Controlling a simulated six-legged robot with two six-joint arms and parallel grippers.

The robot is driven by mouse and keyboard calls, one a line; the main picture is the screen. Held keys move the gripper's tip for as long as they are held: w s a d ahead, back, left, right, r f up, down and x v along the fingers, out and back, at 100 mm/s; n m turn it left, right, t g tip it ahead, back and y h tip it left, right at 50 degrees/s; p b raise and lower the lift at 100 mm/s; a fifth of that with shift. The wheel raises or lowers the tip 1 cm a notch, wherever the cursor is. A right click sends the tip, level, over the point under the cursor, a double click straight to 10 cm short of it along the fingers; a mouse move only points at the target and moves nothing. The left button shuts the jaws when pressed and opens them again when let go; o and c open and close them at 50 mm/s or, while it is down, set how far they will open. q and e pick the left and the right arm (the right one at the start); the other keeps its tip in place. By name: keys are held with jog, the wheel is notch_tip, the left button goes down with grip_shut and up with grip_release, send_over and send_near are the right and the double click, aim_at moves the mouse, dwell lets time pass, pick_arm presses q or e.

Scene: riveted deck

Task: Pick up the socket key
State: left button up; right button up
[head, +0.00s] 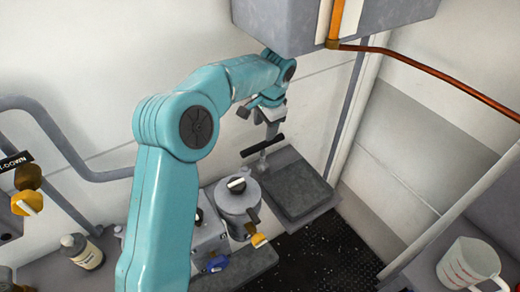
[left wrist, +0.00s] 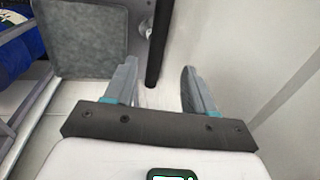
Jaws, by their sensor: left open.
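The socket key shows in the head view as a dark crossbar (head: 262,146) on a short metallic stem, beside the left edge of a grey tray. Its foot is hard to make out. In the left wrist view the black bar (left wrist: 159,40) runs from the top edge down to between my fingers in the picture, with a shiny metal part beside it. My left gripper (head: 258,122) is open and empty, just above the bar. In the left wrist view its two fingers (left wrist: 158,68) lie either side of the bar's near end; I cannot tell whether they touch it. My right gripper is out of view.
The grey tray (head: 314,196) is empty. A grey pot-like fitting (head: 236,205) with a knob stands left of it. A grey box (head: 400,12) overhangs above. A bottle (head: 88,256) is at left, a measuring jug (head: 468,268) at right. White walls stand close behind.

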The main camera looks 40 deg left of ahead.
aim_at(263, 144)
pick_arm(q)
jog(key=f, duration=0.2)
jog(key=f+p, duration=0.1)
jog(key=f, duration=0.1)
jog(key=f+p, duration=0.1)
jog(key=f, duration=0.1)
jog(key=shift+w+a+f, duration=0.1)
jog(key=shift+a+f, duration=0.2)
jog(key=shift+a, duration=0.05)
jog(key=shift+f, duration=0.2)
jog(key=shift+a+f, duration=0.1)
jog(key=shift+f, duration=0.15)
jog(key=shift+f+b, duration=0.15)
jog(key=shift+b, duration=0.2)
